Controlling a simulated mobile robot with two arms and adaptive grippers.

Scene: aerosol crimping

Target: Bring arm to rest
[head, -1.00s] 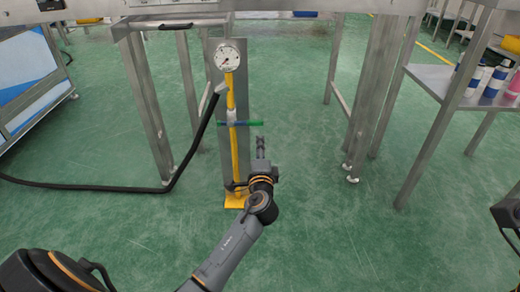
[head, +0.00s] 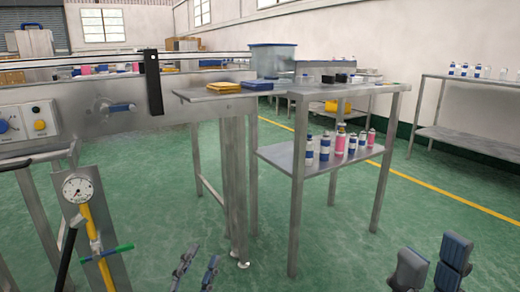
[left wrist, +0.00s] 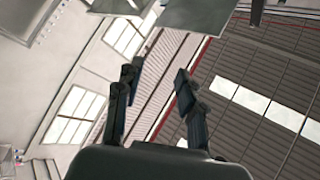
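My left gripper (head: 197,270) shows at the bottom of the head view, left of centre, fingers pointing up and apart. In the left wrist view my left gripper (left wrist: 157,88) is open, with nothing between its fingers. My right gripper (head: 431,268) is at the bottom right of the head view. Its two thick dark fingers stand apart with nothing between them. Both grippers are in front of the steel tables and touch nothing that I can see. The arms behind them are out of the head view.
A hand pump with a gauge (head: 78,188) and green handle (head: 106,253) stands at left. A steel table (head: 290,92) holds yellow and blue trays; its lower shelf (head: 285,156) carries several cans. Green floor (head: 335,235) is open around the grippers.

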